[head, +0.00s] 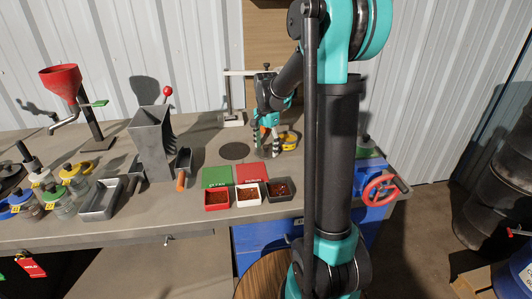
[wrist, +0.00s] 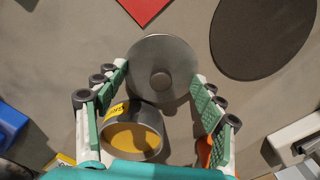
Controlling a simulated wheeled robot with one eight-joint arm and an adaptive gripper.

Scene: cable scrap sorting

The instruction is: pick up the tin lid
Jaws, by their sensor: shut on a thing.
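The tin lid (wrist: 162,52) is a round grey metal disc with a small central knob, seen face-on in the wrist view. My gripper (wrist: 160,74) has one finger at each side of its rim and is shut on it. In the head view my gripper (head: 267,152) points down over the bench, and the lid is too small to make out clearly there. An open tin (wrist: 135,132) with a yellow inside and a yellow label sits below the lid in the wrist view, partly hidden by my gripper. The yellow tin also shows right of my gripper in the head view (head: 289,141).
A dark round disc (head: 234,151) lies left of my gripper. A green mat (head: 216,177) and a red mat (head: 251,173) lie in front, with three small filled trays before them. A grey hopper (head: 151,140) and several jars stand farther left. A red ring (head: 379,190) is at the right.

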